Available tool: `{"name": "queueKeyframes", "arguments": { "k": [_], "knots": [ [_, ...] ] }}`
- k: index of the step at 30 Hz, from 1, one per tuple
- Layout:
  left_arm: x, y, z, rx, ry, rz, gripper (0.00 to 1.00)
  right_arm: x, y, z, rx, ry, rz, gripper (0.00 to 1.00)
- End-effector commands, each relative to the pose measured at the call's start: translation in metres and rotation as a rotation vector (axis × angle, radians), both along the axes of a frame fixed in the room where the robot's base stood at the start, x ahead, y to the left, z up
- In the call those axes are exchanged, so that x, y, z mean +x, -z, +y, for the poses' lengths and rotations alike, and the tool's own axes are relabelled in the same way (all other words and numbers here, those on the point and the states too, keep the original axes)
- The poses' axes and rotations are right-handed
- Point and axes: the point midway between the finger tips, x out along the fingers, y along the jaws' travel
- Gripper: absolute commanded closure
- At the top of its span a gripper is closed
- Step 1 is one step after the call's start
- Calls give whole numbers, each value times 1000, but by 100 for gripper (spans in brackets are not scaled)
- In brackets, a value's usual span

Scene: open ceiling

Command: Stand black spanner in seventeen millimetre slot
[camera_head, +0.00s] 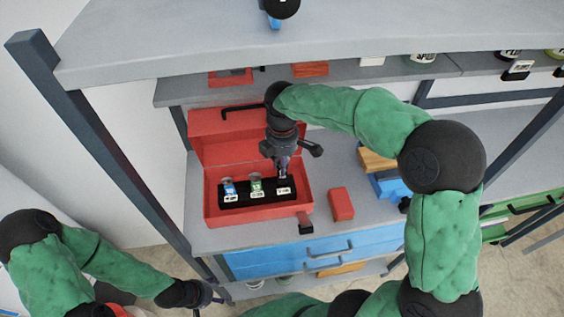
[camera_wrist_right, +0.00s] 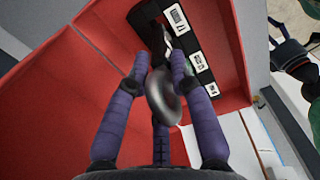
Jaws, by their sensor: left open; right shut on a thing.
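A black holder (camera_head: 236,197) with several labelled slots sits in an open red toolbox (camera_head: 213,211). In the right wrist view the holder (camera_wrist_right: 149,24) shows a label reading 17 (camera_wrist_right: 177,19). My right gripper (camera_head: 283,165) is above the holder's right end. It is shut on the spanner (camera_wrist_right: 163,95), whose dark, shiny ring end shows between the fingers. The spanner's far end points toward the holder; I cannot tell whether it is in the slot. My left gripper (camera_head: 205,296) is open and low at the left, away from the toolbox.
A blue-marked piece (camera_head: 228,185) and a green-marked piece (camera_head: 256,183) stand at the holder's left and middle. A red block (camera_head: 341,204) lies right of the toolbox. The raised red lid (camera_head: 225,140) stands behind, and a shelf (camera_head: 185,92) runs above it.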

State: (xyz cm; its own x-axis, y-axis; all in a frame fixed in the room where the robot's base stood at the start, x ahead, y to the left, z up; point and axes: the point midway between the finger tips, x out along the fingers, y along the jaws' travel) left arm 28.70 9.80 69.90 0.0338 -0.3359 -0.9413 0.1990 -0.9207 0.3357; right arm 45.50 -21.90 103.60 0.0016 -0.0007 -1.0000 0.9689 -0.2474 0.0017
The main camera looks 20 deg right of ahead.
Motion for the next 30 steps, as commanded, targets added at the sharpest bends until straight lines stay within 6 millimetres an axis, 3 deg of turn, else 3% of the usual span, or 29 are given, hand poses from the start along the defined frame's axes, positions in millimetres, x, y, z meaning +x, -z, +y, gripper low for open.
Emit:
{"name": "queueKeyframes", "arguments": {
  "k": [30],
  "knots": [
    [0,-6,0,0,0,0,37,0,-1,0,0,0,-1,100]
  ]
}}
